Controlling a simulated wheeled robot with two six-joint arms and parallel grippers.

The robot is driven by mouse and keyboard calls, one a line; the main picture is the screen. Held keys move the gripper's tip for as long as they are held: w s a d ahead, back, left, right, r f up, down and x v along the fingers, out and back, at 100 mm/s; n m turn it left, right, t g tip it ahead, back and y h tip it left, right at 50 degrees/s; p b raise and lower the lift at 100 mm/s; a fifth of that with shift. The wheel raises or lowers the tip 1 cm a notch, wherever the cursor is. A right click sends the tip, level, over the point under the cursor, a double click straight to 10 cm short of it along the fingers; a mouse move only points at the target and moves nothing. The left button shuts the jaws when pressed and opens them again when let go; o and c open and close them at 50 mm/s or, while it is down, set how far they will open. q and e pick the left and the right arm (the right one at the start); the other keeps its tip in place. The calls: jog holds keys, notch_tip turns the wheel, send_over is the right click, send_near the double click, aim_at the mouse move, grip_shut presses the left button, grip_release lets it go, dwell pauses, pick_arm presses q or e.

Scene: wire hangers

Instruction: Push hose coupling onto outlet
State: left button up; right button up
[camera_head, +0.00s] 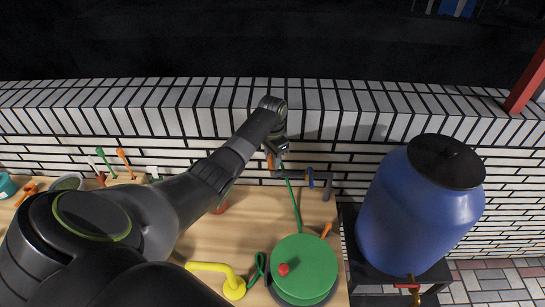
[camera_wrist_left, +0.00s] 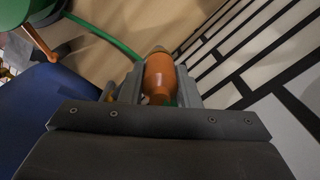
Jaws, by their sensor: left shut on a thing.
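My left gripper (camera_head: 274,150) is shut on an orange hose coupling (camera_wrist_left: 158,76), which sits between the two fingers in the left wrist view. In the head view a bit of the orange coupling (camera_head: 269,161) shows below the gripper. A green hose (camera_head: 292,198) runs from there down to a green reel (camera_head: 308,262) on the wooden bench. The coupling appears apart from that pipe end. My right gripper is not in view.
A blue barrel (camera_head: 415,215) with a brass tap (camera_head: 414,290) stands on a dark stand at the right. A yellow watering tool (camera_head: 232,287) lies on the bench (camera_head: 215,240) near the reel. Orange- and green-handled tools (camera_head: 123,160) stand at the left. A white brick wall (camera_head: 340,130) runs behind.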

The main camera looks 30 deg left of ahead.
pick_arm(q)
jog(key=shift+f, duration=0.15)
jog(key=o, duration=1.1)
notch_tip(320, 180, up, 11)
jog(key=b, duration=0.2)
jog(key=shift+f+b, duration=0.1)
jog(key=shift+b, duration=0.2)
jog(key=shift+r+p, duration=3)
jog(key=shift+r, duration=0.3)
